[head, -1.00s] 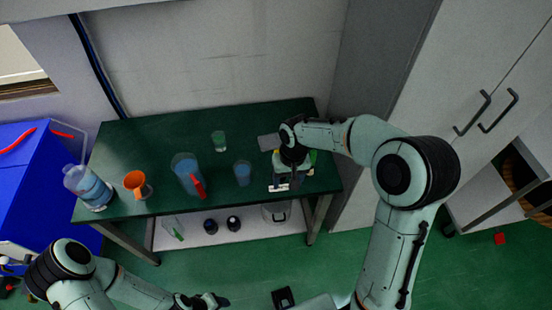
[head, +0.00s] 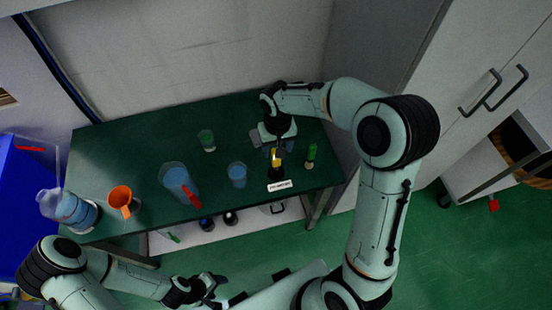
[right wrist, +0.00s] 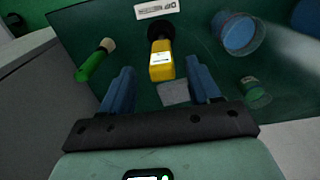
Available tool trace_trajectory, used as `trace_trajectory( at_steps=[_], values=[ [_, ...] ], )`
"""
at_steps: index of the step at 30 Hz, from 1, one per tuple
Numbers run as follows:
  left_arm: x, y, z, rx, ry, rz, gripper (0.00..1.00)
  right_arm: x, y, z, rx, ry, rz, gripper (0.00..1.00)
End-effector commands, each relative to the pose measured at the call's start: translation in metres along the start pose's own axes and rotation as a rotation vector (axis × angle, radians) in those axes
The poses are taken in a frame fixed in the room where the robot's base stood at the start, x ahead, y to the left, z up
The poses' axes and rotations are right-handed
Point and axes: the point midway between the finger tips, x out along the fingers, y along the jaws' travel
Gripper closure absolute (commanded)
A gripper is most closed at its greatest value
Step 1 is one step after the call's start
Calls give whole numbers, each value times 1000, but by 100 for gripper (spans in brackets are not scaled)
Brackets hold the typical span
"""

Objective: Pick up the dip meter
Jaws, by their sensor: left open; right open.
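The dip meter looks to be the yellow and black device (head: 276,160) standing near the right end of the green table, behind a small white label. In the right wrist view the yellow body (right wrist: 161,62) with a white sticker lies between and just beyond the blue fingertips. My right gripper (head: 277,146) is open over it, and I see no finger closed on it. The gripper partly hides the device in the head view. My left gripper (head: 214,285) is open and empty, low in front of the table.
A green-handled tool (head: 311,154) stands close right of the device. A blue beaker (head: 237,175), a larger blue jug (head: 176,181), a green glass (head: 207,140), an orange cup (head: 122,199) and a blue flask (head: 74,212) stand leftward. A white label (head: 279,186) is in front.

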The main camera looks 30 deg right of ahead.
Motion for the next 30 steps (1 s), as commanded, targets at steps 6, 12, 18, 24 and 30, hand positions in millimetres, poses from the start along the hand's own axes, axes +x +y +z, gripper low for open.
trace_trajectory(
  at_steps=[6,12,18,24,30],
  values=[
    [-2,1,-1,1,2,1,39,17,0,-1,1,-4,1,38],
    [-4,3,-3,2,5,2,39,47,-1,-4,2,-3,1,38],
    [-4,2,-3,2,4,2,39,58,-2,-4,1,0,0,38],
    [-4,2,-3,2,4,1,39,57,-2,-4,1,0,-1,51],
    [-4,2,-3,2,4,1,39,57,-2,-4,1,1,-1,96]
  ],
)
